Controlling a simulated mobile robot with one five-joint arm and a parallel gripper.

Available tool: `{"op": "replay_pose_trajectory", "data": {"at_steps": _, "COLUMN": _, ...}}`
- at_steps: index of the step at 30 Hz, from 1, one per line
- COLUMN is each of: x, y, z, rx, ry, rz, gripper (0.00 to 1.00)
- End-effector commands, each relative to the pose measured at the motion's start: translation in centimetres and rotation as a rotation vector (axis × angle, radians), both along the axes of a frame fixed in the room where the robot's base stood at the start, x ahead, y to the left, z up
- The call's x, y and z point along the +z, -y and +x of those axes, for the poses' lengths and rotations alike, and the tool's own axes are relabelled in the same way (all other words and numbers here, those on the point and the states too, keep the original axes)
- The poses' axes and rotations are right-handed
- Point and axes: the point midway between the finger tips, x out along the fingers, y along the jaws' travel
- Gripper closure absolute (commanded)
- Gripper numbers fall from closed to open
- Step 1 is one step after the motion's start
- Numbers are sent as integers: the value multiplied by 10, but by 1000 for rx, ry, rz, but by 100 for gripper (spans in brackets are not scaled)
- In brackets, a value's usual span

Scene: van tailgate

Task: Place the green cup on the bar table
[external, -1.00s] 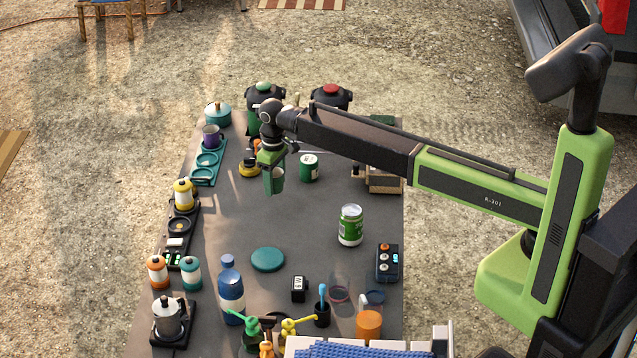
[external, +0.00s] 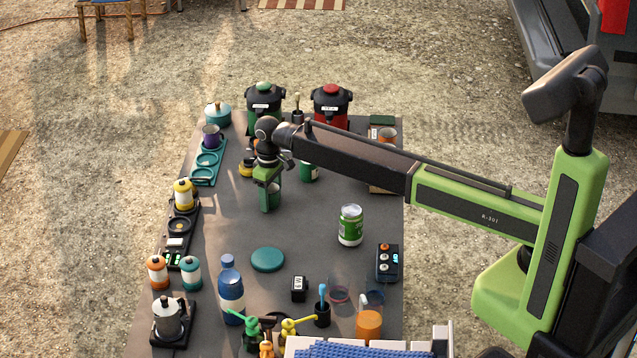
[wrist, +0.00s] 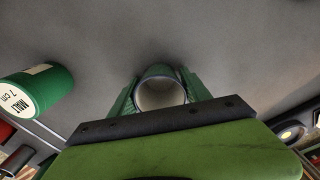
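My gripper (external: 268,184) points down over the dark grey table (external: 310,228), left of its middle. Its green fingers are closed around the green cup (external: 274,195). In the wrist view the cup (wrist: 160,92) sits between both fingers, with its round rim and empty pale inside facing the camera. The cup looks upright. Its underside is hidden, and I cannot tell whether it touches the table.
A green MALT can (wrist: 38,90) stands beside the gripper; it also shows behind it in the external view (external: 309,171). A green-and-white jar (external: 350,226) stands right and a teal disc (external: 267,260) in front. Table between them is clear.

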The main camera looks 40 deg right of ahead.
Motion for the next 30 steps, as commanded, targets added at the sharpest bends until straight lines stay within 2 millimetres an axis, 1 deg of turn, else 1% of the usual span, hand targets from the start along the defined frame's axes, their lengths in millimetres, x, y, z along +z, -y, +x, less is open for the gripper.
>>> {"op": "replay_pose_trajectory", "data": {"at_steps": 1, "x": 0, "y": 0, "z": 0, "rx": 0, "ry": 0, "rz": 0, "gripper": 36}}
{"op": "replay_pose_trajectory", "data": {"at_steps": 3, "x": 0, "y": 0, "z": 0, "rx": 0, "ry": 0, "rz": 0, "gripper": 27}}
{"op": "replay_pose_trajectory", "data": {"at_steps": 4, "x": 0, "y": 0, "z": 0, "rx": 0, "ry": 0, "rz": 0, "gripper": 26}}
{"op": "replay_pose_trajectory", "data": {"at_steps": 13, "x": 2, "y": 0, "z": 0, "rx": 0, "ry": 0, "rz": 0, "gripper": 26}}
{"op": "replay_pose_trajectory", "data": {"at_steps": 17, "x": 11, "y": 0, "z": 0, "rx": 0, "ry": 0, "rz": 0, "gripper": 26}}
{"op": "replay_pose_trajectory", "data": {"at_steps": 20, "x": 26, "y": 0, "z": 0, "rx": 0, "ry": 0, "rz": 0, "gripper": 26}}
{"op": "replay_pose_trajectory", "data": {"at_steps": 23, "x": 46, "y": 0, "z": 0, "rx": 0, "ry": 0, "rz": 0, "gripper": 26}}
{"op": "replay_pose_trajectory", "data": {"at_steps": 30, "x": 102, "y": 0, "z": 0, "rx": 0, "ry": 0, "rz": 0, "gripper": 26}}
